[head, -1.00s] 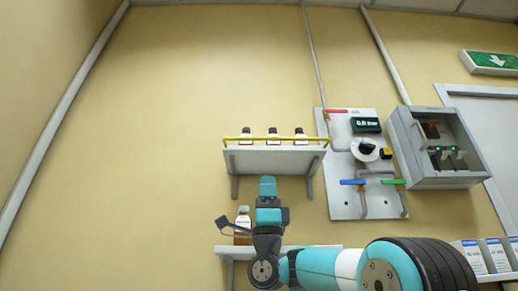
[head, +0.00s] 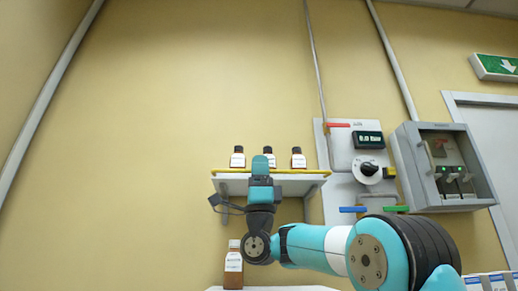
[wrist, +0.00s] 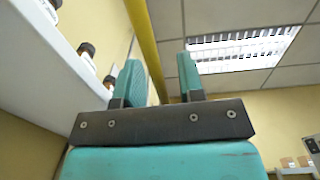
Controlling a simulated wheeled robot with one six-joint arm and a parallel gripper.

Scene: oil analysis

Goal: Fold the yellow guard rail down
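The yellow guard rail (head: 300,172) runs along the front edge of the white wall shelf (head: 290,187), level with the feet of the bottles. My gripper (head: 262,164) is in front of the rail's middle, fingers pointing up. In the wrist view, the rail (wrist: 146,42) runs down the picture and passes between the two fingertips of my gripper (wrist: 163,78). The fingers are apart, with a gap around the rail. I cannot tell whether they touch it. The rail's lower part is hidden behind the gripper.
Several small bottles stand on the shelf, one at the left (head: 238,157) and one at the right (head: 298,158). A brown bottle (head: 233,268) stands below. A valve panel (head: 340,150) and a grey box (head: 440,165) are at the right. The wall at left is clear.

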